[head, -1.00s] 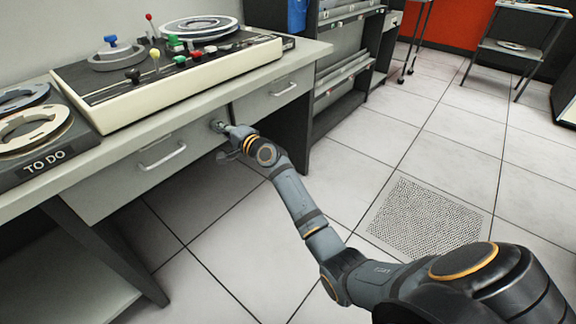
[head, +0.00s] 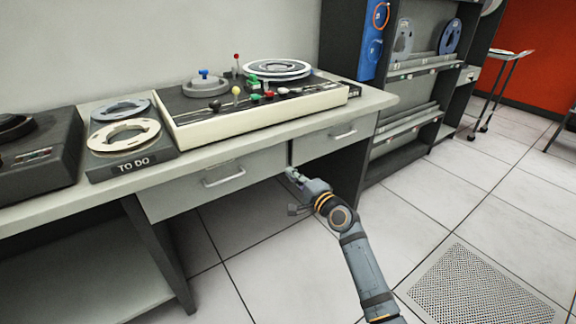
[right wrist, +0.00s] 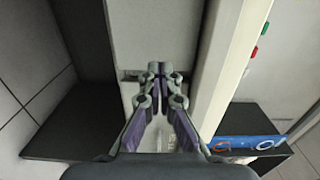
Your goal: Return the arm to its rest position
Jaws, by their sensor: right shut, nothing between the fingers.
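My right arm reaches up from the bottom right in the head view. Its gripper (head: 290,174) is in front of the desk, just below the gap between the two drawers. In the right wrist view the gripper (right wrist: 157,70) has its fingertips together with nothing between them. The grey drawer front is behind them, and I cannot tell whether they touch it. My left gripper is not in view.
The desk (head: 60,207) has a left drawer (head: 255,168) and a right drawer (head: 310,149), both looking shut. On top are a control console (head: 215,130) and a TO DO reel tray (head: 100,172). A dark shelf rack (head: 385,165) stands to the right. Tiled floor is open at the right.

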